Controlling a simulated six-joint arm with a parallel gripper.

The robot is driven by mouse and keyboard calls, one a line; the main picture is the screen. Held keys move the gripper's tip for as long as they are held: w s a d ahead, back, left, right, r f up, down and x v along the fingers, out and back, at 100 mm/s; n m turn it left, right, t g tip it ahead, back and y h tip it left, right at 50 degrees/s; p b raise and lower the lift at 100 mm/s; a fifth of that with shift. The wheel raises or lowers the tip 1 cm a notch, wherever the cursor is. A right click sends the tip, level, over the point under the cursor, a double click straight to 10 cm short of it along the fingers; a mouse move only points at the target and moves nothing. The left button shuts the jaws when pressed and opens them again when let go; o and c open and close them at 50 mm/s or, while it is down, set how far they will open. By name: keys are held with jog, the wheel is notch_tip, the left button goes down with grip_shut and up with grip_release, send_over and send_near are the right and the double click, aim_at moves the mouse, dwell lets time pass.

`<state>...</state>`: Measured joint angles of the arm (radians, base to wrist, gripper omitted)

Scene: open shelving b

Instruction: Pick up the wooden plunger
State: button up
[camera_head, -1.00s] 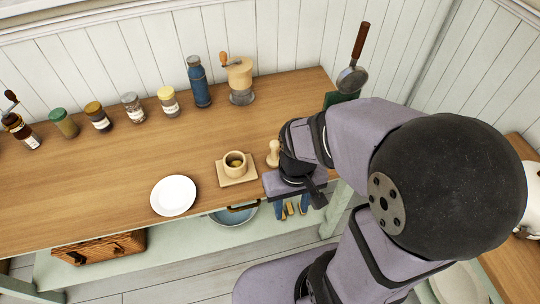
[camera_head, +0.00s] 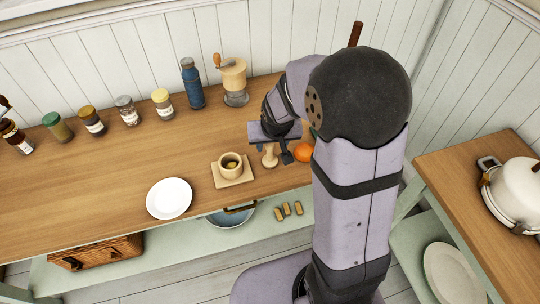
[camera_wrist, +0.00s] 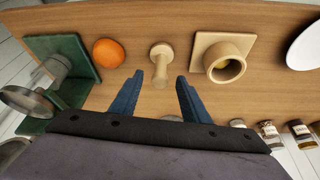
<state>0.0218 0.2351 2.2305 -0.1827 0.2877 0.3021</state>
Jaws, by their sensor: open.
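The wooden plunger (camera_head: 270,157) is a pale, turned wooden piece standing on the counter, right of the wooden cup. In the wrist view the plunger (camera_wrist: 161,57) is just beyond my fingertips, near the middle between them. My gripper (camera_wrist: 171,82) is open and empty, with its two blue fingers apart on either side of the plunger's line. In the head view my gripper (camera_head: 270,145) is behind and above the plunger, and the arm hides part of it. I cannot tell the exact gap between fingers and plunger.
The wooden cup (camera_head: 230,160) on its square board (camera_head: 222,181) stands left of the plunger. An orange (camera_wrist: 109,52) lies on its other side, near a green stand (camera_wrist: 80,50). A white plate (camera_head: 169,198) is farther left. Jars and a grinder (camera_head: 234,75) line the back.

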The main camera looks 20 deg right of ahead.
aim_at(270, 150)
jog(key=shift+x, duration=3.65)
jog(key=shift+s+a+f, duration=0.1)
jog(key=shift+s, duration=0.05)
jog(key=shift+c, duration=0.3)
grip_shut()
